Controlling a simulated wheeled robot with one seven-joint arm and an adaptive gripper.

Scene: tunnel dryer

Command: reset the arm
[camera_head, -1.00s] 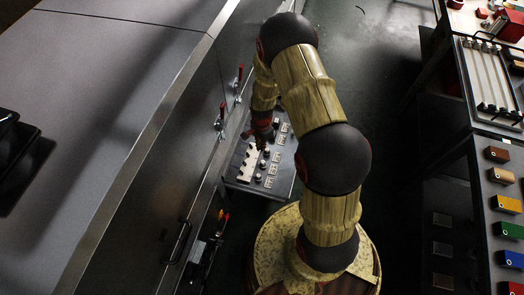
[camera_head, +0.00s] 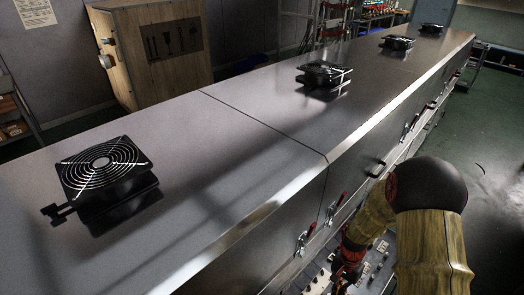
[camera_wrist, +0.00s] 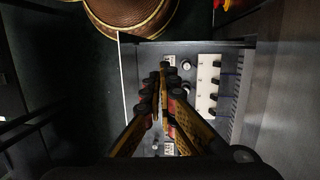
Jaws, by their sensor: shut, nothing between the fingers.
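Whether the fingertips touch the panel I cannot tell. The panel carries a white strip (camera_wrist: 208,84) with several black switches, right of the fingers, and a round knob (camera_wrist: 186,67). In the head view, my arm stands at the lower right and bends down beside the dryer (camera_head: 250,120). My gripper's tips are hard to make out there, low by the dryer's side.
Red-handled latches (camera_head: 302,238) and a black handle (camera_head: 377,168) line the dryer's side near my arm. Several black fans (camera_head: 104,168) sit on its top. A wooden crate (camera_head: 150,55) stands behind it. Open green floor (camera_head: 495,185) lies to the right.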

